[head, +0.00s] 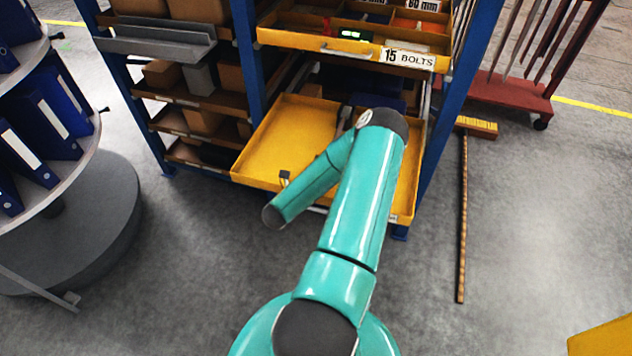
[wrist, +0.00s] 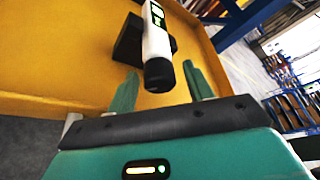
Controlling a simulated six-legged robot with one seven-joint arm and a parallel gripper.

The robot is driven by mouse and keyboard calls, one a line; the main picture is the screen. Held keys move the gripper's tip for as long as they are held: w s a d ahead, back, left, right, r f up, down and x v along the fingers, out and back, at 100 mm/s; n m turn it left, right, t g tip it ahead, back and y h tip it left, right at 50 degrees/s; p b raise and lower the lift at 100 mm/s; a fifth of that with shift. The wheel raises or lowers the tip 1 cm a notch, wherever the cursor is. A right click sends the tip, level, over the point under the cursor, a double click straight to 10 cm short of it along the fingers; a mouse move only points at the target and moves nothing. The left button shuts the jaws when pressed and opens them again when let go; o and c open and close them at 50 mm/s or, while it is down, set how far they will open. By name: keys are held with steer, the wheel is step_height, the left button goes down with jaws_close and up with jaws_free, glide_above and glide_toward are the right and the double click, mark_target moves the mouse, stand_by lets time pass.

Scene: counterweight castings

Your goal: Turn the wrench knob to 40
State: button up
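In the wrist view, the wrench (wrist: 156,42) has a white handle with a small lit green display and a black end knob (wrist: 158,74) facing me. A black block-shaped holder (wrist: 130,42) stands beside it in the yellow drawer (wrist: 60,60). My gripper (wrist: 160,85) is open, with one green finger left of the knob and one right of it. Gaps show on both sides, and neither finger touches it. The display's number is too small to read. In the head view my arm covers part of the yellow drawer (head: 275,140), and I cannot make out the gripper or wrench there.
A round shelf of blue binders (head: 45,120) is at left. A broom (head: 463,210) lies on the floor at right.

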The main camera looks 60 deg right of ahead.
steer(key=shift+a+f, duration=0.1)
stand_by(0.5)
steer(key=shift+s+m+t+y, duration=0.15)
steer(key=shift+m+t+y, duration=0.35)
steer(key=shift+m, duration=0.7)
steer(key=m+t, duration=0.2)
steer(key=shift+s+r+m, duration=0.15)
steer(key=shift+r+m, duration=0.05)
steer(key=shift+m, duration=0.4)
steer(key=v, duration=1.4)
steer(key=w+a+r+n+t+y, duration=0.3)
steer(key=w+n, duration=0.6)
steer(key=n, duration=0.5)
steer(key=w+a+r+n+t+y, duration=0.3)
steer(key=w+a+n+t+y, duration=0.2)
steer(key=n, duration=0.9)
steer(key=shift+w+a+y, duration=0.6)
steer(key=shift+w+a, duration=0.85)
steer(key=shift+w, duration=0.6)
